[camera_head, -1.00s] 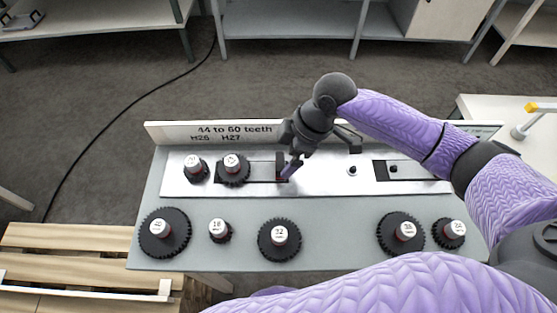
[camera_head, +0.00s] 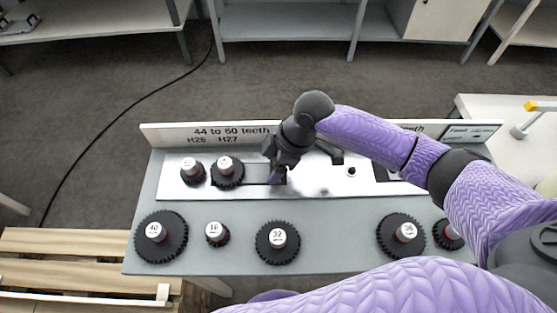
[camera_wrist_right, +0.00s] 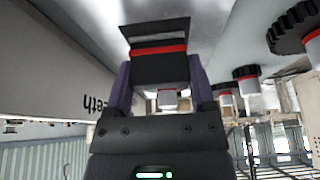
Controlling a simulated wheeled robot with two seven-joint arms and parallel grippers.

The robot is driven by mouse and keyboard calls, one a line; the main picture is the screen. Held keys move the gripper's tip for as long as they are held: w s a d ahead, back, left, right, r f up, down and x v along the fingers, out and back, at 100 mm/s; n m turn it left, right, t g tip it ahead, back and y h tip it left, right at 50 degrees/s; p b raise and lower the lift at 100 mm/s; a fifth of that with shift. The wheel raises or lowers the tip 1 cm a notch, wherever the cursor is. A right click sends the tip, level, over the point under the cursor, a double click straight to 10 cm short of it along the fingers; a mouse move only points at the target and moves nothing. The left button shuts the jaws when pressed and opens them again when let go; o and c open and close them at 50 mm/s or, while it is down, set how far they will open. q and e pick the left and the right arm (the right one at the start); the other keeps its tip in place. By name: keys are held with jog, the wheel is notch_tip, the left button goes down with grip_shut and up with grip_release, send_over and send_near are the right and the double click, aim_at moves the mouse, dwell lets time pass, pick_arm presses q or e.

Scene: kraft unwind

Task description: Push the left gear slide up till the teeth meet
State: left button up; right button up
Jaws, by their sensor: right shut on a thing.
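The left gear slide's dark slot (camera_head: 254,181) lies in the pale plate on the bench. At its left end stand a gear with a white-topped post (camera_head: 227,172) and a smaller gear (camera_head: 192,173) to its left. They sit very close; I cannot tell whether their teeth touch. My right gripper (camera_head: 276,176) is at the slot's right end. In the right wrist view my right gripper (camera_wrist_right: 160,75) is shut on a black block with a red stripe (camera_wrist_right: 160,48). In the head view the gripper mostly hides this block. My left gripper is out of view.
Along the bench's front edge stand loose gears with white tops, among them a large one (camera_head: 161,237), a small one (camera_head: 217,234) and a middle one (camera_head: 277,242). Behind the plate is a low upright board (camera_head: 170,134) with printed text. My right arm covers the bench's right side.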

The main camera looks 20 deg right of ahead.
jog(key=shift+w+a+r, duration=0.1)
jog(key=shift+w+a, duration=0.05)
jog(key=shift+a, duration=0.55)
jog(key=shift+w+a, duration=0.1)
jog(key=shift+a, duration=0.1)
jog(key=o, duration=0.9)
jog(key=shift+d, duration=0.1)
jog(key=shift+r, duration=0.2)
jog(key=p+v, duration=0.3)
jog(key=v, duration=0.6)
jog(key=shift+d+r, duration=0.1)
jog(key=shift+d, duration=0.1)
